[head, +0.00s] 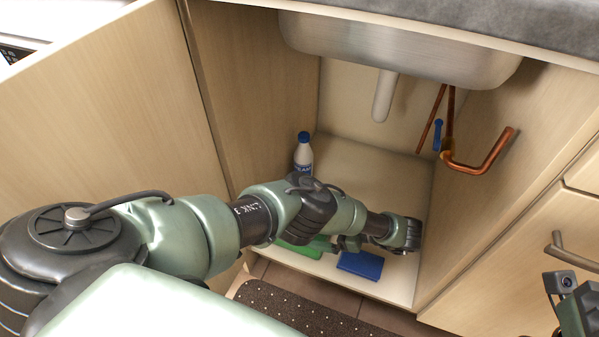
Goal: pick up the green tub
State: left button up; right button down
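A green object, likely the green tub (302,250), lies on the cabinet floor near its front edge, partly hidden behind my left arm. My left arm reaches in from the left across the cabinet opening, with its wrist at the right. My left gripper (350,243) seems to be low beside the green tub, above a blue item; its fingers are mostly hidden and too small to read. I cannot tell whether it touches the tub. Part of my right gripper (573,305) shows at the lower right edge, outside the cabinet; its fingertips are not clear.
A blue flat item (360,265) lies just right of the tub. A white bottle with a blue cap (303,155) stands by the left wall. Copper pipes (480,160), a small blue item (437,135) and a drain pipe (385,95) hang below the sink (400,50). The back floor is clear.

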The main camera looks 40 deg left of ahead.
pick_arm(q)
jog(key=b+x, duration=0.1)
jog(key=x, duration=0.5)
jog(key=shift+s+d+f, duration=0.1)
jog(key=shift+s+d, duration=0.05)
jog(key=c, duration=1.8)
